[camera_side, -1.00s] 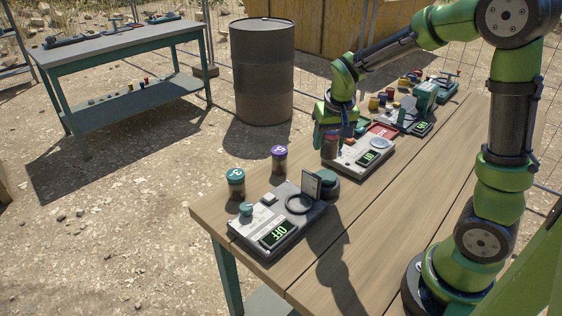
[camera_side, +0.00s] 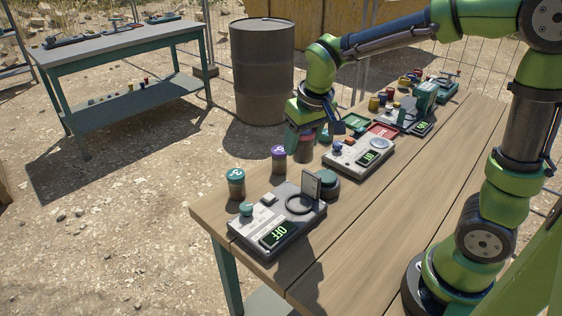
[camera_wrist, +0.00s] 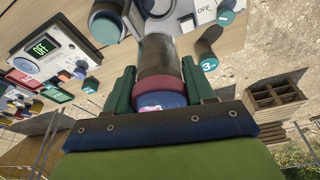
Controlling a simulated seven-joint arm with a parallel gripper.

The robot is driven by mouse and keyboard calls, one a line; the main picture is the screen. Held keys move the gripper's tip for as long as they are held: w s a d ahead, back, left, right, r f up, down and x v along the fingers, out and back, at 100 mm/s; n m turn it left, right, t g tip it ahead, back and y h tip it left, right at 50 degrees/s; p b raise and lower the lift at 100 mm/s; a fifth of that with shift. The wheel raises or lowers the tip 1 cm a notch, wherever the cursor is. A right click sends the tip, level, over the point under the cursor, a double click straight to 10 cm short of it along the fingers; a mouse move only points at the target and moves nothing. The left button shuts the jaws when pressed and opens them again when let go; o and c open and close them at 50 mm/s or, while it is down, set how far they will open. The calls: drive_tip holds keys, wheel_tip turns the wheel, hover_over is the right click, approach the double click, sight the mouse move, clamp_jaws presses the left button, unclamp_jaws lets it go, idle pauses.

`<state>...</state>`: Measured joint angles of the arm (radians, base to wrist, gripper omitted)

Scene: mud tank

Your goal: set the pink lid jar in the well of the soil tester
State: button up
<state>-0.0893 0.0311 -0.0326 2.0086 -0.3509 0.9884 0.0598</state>
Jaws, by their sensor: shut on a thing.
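My gripper (camera_side: 303,150) is shut on the pink lid jar (camera_side: 303,154), which hangs upright between the fingers. In the wrist view the jar's dark clear body (camera_wrist: 158,55) and pink lid (camera_wrist: 160,86) show between the two green fingers. The soil tester (camera_side: 262,228) is the grey device at the near table end, its display reading OFF. Its round, dark-rimmed well (camera_side: 300,203) looks empty, with a raised flap (camera_side: 311,184) behind it. The jar is behind the tester, apart from the well. The tester's edge also shows in the wrist view (camera_wrist: 185,8).
A purple-lidded jar (camera_side: 279,158) stands close left of the held jar, and a teal-lidded jar (camera_side: 236,183) stands farther left. A round teal object (camera_side: 326,187) sits beside the flap. A second device (camera_side: 358,155) and red and green trays lie farther back. The table's right side is clear.

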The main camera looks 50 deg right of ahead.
drive_tip(key=f, duration=1.1)
drive_tip(key=shift+a, duration=0.3)
drive_tip(key=shift+f, duration=0.25)
